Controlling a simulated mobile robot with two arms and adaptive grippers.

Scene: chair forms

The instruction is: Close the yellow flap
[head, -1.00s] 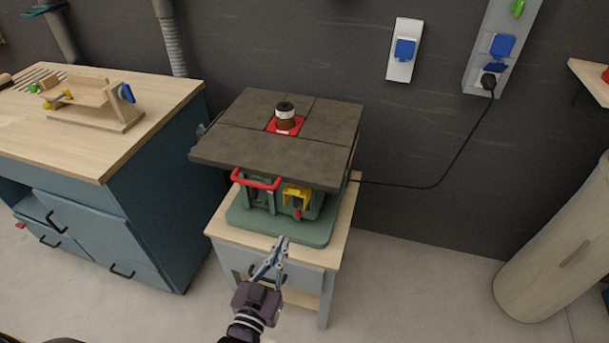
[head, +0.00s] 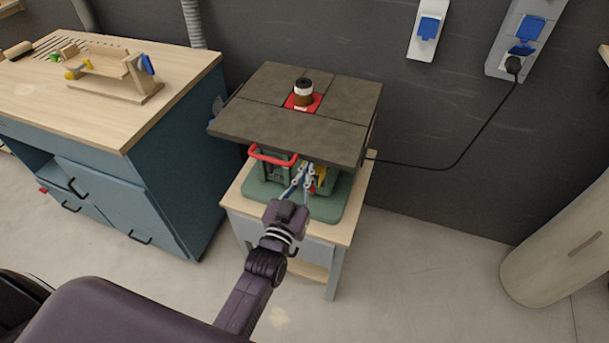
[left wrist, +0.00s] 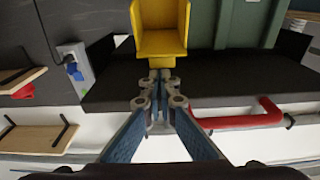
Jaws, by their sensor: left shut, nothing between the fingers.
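The yellow flap (left wrist: 160,43) is on the front of the green machine (head: 320,207) under the dark table top. In the left wrist view it shows as a yellow box-like piece with side walls, and appears to stand out from the body. In the head view only a small part of the yellow flap (head: 321,171) shows beside my gripper. My left gripper (head: 307,168) is shut and empty, its fingertips close in front of the flap. In the left wrist view the fingertips (left wrist: 160,78) meet at the flap's near edge; I cannot tell whether they touch it.
A red handle (head: 273,156) sits left of the flap, beneath the overhanging table top (head: 285,133). The machine stands on a small wooden stand (head: 240,205). A blue workbench (head: 180,180) is at the left. A black cable (head: 455,162) runs to the wall outlet.

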